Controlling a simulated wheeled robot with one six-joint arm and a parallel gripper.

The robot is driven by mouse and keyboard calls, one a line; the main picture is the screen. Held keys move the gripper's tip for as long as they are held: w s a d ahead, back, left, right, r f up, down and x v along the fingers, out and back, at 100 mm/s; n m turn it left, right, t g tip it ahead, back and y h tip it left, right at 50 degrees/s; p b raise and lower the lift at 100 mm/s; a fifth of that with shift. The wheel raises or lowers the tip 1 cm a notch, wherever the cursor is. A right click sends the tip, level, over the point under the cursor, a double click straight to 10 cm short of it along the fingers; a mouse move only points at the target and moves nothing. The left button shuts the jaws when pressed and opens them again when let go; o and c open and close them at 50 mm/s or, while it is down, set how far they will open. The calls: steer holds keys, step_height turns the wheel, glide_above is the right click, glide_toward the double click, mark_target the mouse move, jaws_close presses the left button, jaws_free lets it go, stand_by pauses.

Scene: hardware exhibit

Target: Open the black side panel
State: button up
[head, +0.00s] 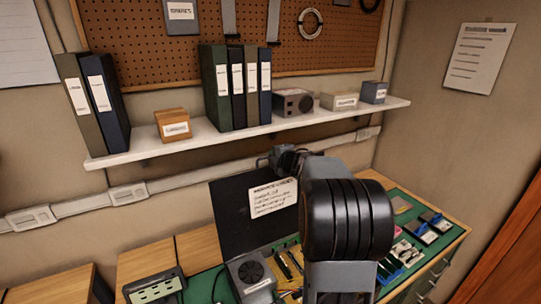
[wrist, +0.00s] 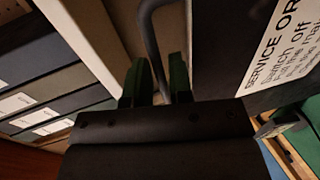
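The black side panel (head: 232,218) stands upright at the back of the bench, with a white printed label on its face. In the wrist view the panel (wrist: 233,30) fills the upper right, with part of its label showing. A grey bar handle (wrist: 151,35) curves out beside it. My gripper (head: 277,160) is at the panel's top edge, and my arm hides the panel's right part.
A white shelf (head: 300,123) with binders (head: 238,85) and small boxes runs just above and behind my gripper. A fan unit (head: 250,275), a green board module (head: 155,289) and several small parts crowd the bench. A wall closes the right side.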

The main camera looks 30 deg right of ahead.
steer(key=shift+x, duration=1.65)
jaws_close()
